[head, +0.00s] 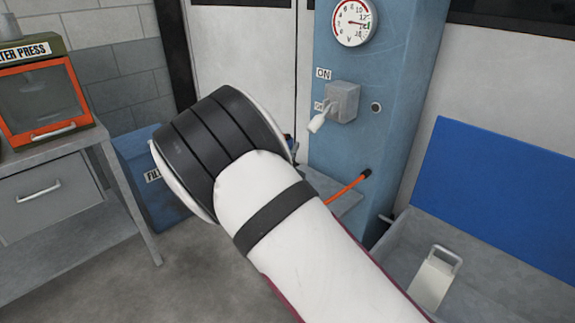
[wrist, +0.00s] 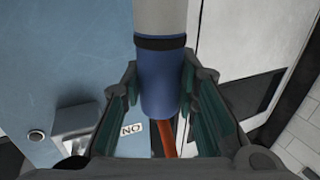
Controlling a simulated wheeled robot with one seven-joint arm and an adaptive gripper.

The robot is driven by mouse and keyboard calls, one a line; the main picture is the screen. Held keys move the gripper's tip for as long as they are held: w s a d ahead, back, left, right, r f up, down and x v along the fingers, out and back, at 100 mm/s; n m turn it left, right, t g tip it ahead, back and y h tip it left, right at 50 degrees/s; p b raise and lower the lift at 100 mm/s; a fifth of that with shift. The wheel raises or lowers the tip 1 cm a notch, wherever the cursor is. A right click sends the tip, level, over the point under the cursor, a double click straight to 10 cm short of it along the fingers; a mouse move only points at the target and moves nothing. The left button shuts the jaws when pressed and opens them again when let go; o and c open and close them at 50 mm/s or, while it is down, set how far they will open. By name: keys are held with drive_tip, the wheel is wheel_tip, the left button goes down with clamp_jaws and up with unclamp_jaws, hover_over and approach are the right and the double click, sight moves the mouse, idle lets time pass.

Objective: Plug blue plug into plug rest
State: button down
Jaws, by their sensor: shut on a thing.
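The blue plug (wrist: 160,88) is a blue cylinder between the fingers of my gripper (wrist: 161,70) in the wrist view. My gripper is shut on it. A black band (wrist: 160,43) and a pale grey cylinder (wrist: 160,16) continue in line from the plug's upper end. I cannot tell whether these belong to the plug or are a separate part. An orange-red cable or rod (wrist: 168,137) shows below the plug. In the head view my arm hides the gripper and nearly all of the plug. I cannot make out the plug rest with certainty.
A blue column (head: 340,80) carries a gauge (head: 354,22) and a switch box (head: 342,102). An orange rod with a black tip (head: 347,187) sticks out beside it. A grey trough (head: 480,285) lies right, a blue bin (head: 150,170) and a grey bench (head: 60,185) left.

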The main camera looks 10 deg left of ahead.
drive_tip(key=shift+f, duration=2.15)
drive_tip(key=shift+f, duration=0.1)
drive_tip(key=c, duration=1.2)
unclamp_jaws()
drive_tip(key=shift+f, duration=0.1)
drive_tip(key=shift+c, duration=0.2)
drive_tip(key=shift+s+r, duration=0.2)
drive_tip(key=v, duration=1.1)
drive_tip(key=shift+s, duration=0.35)
drive_tip(key=shift+a, duration=0.15)
